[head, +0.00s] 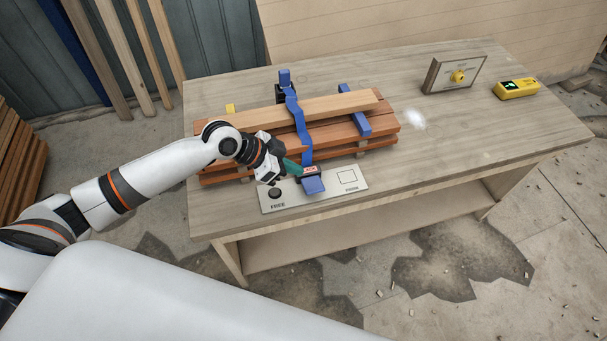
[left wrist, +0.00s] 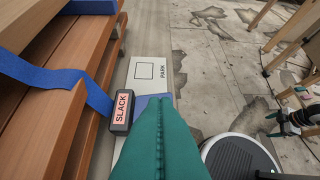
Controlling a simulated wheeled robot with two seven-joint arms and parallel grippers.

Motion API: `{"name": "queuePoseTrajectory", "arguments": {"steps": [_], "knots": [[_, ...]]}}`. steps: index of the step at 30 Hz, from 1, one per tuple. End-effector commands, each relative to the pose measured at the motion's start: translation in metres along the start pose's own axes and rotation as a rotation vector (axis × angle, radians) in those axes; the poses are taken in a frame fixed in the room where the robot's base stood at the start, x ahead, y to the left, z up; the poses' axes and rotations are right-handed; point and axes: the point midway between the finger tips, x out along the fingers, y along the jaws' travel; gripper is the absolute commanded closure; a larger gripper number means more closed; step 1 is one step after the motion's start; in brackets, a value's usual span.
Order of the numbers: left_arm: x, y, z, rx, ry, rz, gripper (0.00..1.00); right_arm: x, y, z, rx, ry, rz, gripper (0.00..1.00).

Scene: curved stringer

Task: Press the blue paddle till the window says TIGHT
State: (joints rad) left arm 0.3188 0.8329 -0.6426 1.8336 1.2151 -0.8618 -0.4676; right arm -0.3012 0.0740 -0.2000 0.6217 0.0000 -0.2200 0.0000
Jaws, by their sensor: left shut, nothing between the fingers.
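The blue paddle (head: 313,185) sits on a pale plate (head: 350,189) marked FREE and PARK at the bench's front edge. In the left wrist view the paddle (left wrist: 150,100) is partly hidden behind my fingers. The small window (head: 310,170) stands beside it; in the left wrist view the window (left wrist: 121,108) reads SLACK. A blue strap (head: 301,125) runs over the stacked boards (head: 335,129). My left gripper (head: 294,168) is shut and empty, its teal tips close to the paddle; I cannot tell if they touch. My right gripper (left wrist: 284,114) seems to show small at the right of the left wrist view.
A black knob (head: 274,193) is at the plate's FREE end. A panel with a yellow knob (head: 458,76) and a yellow device (head: 516,89) stand at the back right. The bench's right side (head: 500,130) is clear.

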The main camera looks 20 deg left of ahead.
Motion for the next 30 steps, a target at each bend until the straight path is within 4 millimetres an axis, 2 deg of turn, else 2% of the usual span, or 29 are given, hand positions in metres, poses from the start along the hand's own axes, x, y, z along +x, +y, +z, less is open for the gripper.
{"name": "queuePoseTrajectory", "arguments": {"steps": [1, 6, 10, 15, 30], "knots": [[-0.009, 0.002, -0.003, 0.004, 0.002, 0.003, 1.0, 0.006, 0.0, -0.001, 0.0, 0.0, 0.0, 0.18], [-0.038, 0.004, -0.003, 0.002, 0.003, 0.002, 1.0, 0.013, -0.003, -0.002, -0.002, 0.002, -0.004, 0.18], [-0.051, 0.005, -0.002, 0.001, 0.0, 0.001, 1.0, 0.015, -0.006, -0.004, -0.003, 0.004, -0.008, 0.18], [-0.056, 0.005, 0.0, 0.001, 0.0, 0.0, 1.0, 0.015, -0.007, -0.004, -0.004, 0.004, -0.009, 0.18], [-0.056, 0.006, 0.0, 0.0, -0.001, 0.0, 1.0, 0.015, -0.006, -0.003, -0.003, 0.003, -0.007, 0.18]]}}
